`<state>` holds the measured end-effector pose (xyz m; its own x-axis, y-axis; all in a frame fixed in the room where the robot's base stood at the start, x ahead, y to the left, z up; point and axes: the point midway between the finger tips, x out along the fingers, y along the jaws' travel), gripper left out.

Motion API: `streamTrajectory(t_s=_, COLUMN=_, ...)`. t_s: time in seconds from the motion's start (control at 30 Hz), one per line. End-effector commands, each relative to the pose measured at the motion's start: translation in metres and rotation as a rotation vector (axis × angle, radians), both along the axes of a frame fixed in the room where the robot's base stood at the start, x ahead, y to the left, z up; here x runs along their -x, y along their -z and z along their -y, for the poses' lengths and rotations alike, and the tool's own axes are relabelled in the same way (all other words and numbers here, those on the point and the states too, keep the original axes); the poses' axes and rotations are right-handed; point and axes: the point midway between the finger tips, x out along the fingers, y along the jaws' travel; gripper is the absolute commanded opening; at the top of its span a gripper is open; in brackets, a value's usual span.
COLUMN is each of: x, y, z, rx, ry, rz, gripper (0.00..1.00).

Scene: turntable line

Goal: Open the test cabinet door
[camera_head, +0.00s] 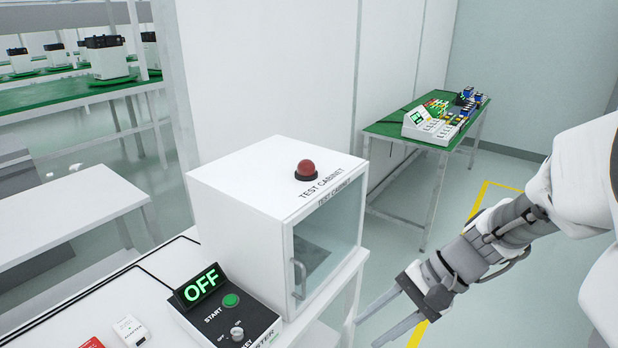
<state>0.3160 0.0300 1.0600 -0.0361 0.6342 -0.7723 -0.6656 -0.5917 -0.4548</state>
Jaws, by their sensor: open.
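The white test cabinet (240,216) stands on the white table in the middle of the head view. Its glass door (328,238) faces right and looks shut. A grey vertical handle (298,279) sits at the door's near edge. A red dome (306,168) is on the cabinet's top. My gripper (380,328) is to the right of the cabinet and lower in the picture, apart from the door and the handle. Its two fingers are spread with nothing between them. The fingers point left and down.
A black control box (236,318) with an OFF display (201,285) stands beside the cabinet's near side. A white adapter (131,330) and a red item (92,343) lie at lower left. A green-topped table (385,127) with devices stands behind.

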Motion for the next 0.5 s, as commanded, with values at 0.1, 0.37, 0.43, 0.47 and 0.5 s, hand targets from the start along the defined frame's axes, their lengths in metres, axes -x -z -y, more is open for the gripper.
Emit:
streamTrajectory(t_s=0.1, x=-0.013, y=0.019, z=0.000, rx=-0.150, ry=0.139, rz=-0.124, gripper=0.42)
streamTrajectory(t_s=0.37, x=-0.048, y=0.048, z=0.009, rx=-0.500, ry=0.442, rz=-0.353, gripper=0.42)
streamTrajectory(t_s=0.43, x=-0.058, y=0.055, z=0.016, rx=-0.600, ry=0.523, rz=-0.406, gripper=0.42)
streamTrajectory(t_s=0.47, x=-0.063, y=0.058, z=0.019, rx=-0.643, ry=0.557, rz=-0.429, gripper=0.42)
streamTrajectory(t_s=0.5, x=-0.068, y=0.062, z=0.023, rx=-0.698, ry=0.601, rz=-0.456, gripper=0.42)
